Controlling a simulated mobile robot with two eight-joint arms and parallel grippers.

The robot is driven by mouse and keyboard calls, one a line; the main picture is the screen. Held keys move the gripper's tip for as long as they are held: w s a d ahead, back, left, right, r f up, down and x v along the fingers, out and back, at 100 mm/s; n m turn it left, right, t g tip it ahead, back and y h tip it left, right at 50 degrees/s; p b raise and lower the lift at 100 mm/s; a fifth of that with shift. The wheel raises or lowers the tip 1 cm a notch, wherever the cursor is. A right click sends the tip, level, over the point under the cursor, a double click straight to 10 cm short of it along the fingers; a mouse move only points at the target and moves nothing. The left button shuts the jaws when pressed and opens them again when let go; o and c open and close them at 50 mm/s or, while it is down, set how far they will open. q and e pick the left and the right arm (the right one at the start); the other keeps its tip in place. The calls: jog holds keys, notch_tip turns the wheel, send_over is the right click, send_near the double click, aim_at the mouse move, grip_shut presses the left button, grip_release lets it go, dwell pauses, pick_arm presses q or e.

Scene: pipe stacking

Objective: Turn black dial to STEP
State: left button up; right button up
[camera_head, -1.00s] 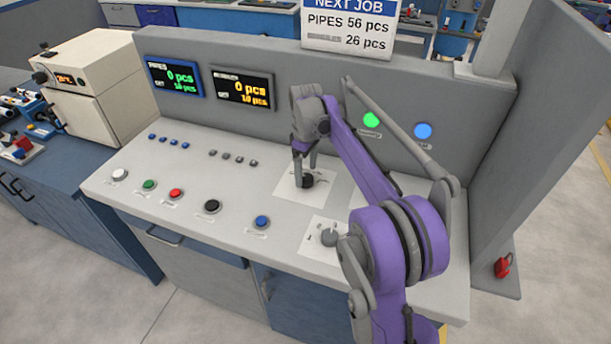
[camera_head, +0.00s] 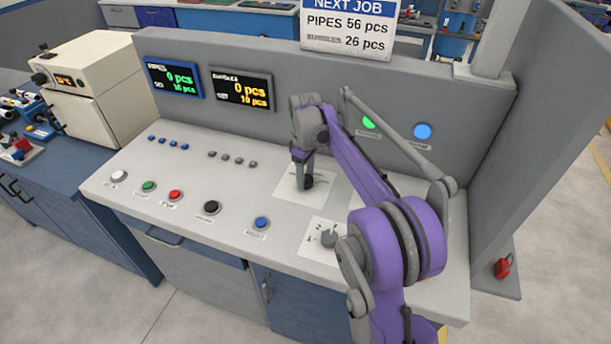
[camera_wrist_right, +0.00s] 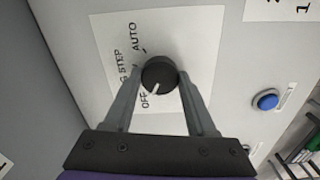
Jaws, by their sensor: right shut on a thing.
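The black dial (camera_head: 307,182) stands on a white label plate on the console and also shows in the right wrist view (camera_wrist_right: 160,72). Its plate (camera_wrist_right: 192,30) carries the words OFF, STEP and AUTO; part of the lettering near STEP is hidden behind a finger. The dial's white mark points down and slightly left, near OFF. My right gripper (camera_wrist_right: 160,80) is shut on the dial, one grey finger on each side. In the head view my right gripper (camera_head: 304,170) reaches down onto the dial from above. My left gripper is not in view.
A grey dial (camera_head: 329,239) on another plate sits nearer the front, beside my right arm. A blue button (camera_head: 261,222), a black button (camera_head: 211,207) and a red button (camera_head: 175,194) line the front. The console's back wall (camera_head: 290,75) rises behind the gripper.

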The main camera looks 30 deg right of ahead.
jog(key=shift+m, duration=0.3)
jog(key=m, duration=0.3)
jog(key=shift+m+p, duration=0.3)
jog(key=m, duration=0.3)
jog(key=shift+m, duration=0.3)
jog(key=m, duration=0.3)
jog(key=shift+m+p, duration=0.3)
jog(key=m, duration=0.4)
jog(key=shift+m, duration=0.3)
jog(key=o, duration=1.4)
